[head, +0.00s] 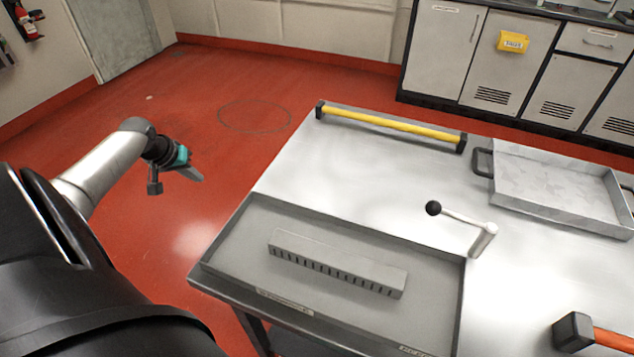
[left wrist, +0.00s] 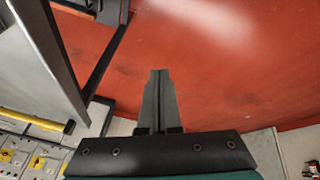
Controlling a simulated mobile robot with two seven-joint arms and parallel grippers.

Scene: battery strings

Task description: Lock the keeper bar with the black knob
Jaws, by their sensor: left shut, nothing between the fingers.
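The black knob (head: 433,208) is on the free end of a pale crank-like bar (head: 462,219), which reaches right to a short upright post (head: 484,240) on the steel table. The bar points to the left and back, beside the right rear corner of a shallow grey tray. I take this bar to be the keeper bar. My left gripper (head: 197,176) is shut and empty, out over the red floor left of the table, well away from the knob. Its closed fingers (left wrist: 160,74) also show in the left wrist view, with floor beyond them. My right gripper is not in view.
A grey slotted block (head: 335,257) lies in the shallow tray (head: 222,262). A yellow rail (head: 390,124) runs along the table's far edge. A metal pan (head: 560,196) stands at the back right. An orange bar with a black end (head: 574,332) is at the lower right.

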